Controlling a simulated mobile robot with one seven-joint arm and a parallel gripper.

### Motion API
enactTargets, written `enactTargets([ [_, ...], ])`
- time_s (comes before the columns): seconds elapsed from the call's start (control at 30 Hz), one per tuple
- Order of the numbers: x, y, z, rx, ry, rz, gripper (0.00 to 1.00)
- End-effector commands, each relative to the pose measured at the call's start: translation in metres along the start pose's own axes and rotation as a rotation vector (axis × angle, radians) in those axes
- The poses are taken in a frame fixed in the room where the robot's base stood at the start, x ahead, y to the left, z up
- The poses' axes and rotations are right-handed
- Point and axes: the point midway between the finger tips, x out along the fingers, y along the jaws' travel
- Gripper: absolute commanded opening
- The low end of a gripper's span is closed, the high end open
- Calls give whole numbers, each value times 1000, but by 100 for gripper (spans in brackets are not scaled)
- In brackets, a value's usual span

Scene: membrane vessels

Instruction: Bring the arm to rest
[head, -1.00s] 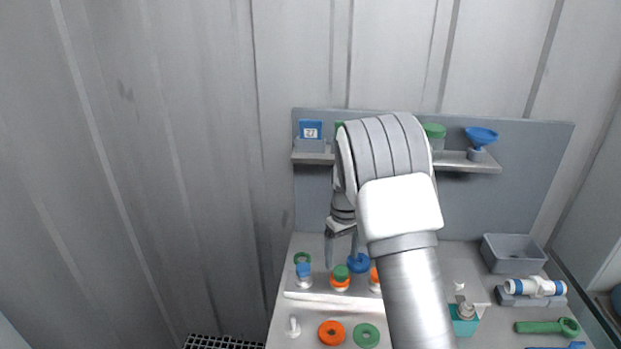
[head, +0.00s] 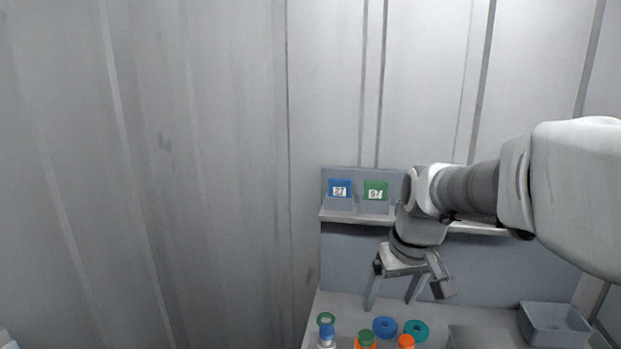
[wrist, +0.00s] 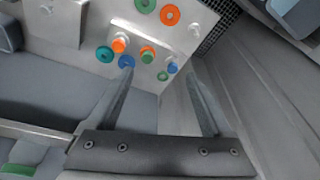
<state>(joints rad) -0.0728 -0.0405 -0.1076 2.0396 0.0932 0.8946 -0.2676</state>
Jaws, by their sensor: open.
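My gripper (head: 391,303) hangs pointing down in front of the grey back panel, above the rear of the worktop. Its two fingers are apart with nothing between them. In the wrist view my gripper (wrist: 165,88) also shows spread and empty, with the worktop beyond the fingertips. My arm reaches in from the right in the head view and hides part of the shelf.
Capped vessels, including an orange-capped one (head: 406,342), and rings, including a blue ring (head: 385,327), lie below my gripper. A blue card (head: 340,188) and a green card (head: 376,190) stand on the shelf. A grey bin (head: 553,325) is at right.

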Motion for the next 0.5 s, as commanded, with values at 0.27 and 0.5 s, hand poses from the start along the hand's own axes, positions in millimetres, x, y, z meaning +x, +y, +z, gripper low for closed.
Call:
enactTargets([
  [0.27,-43,-13,52,56,83,20,84],
  [0.5,-64,-22,100,103,150,46,84],
])
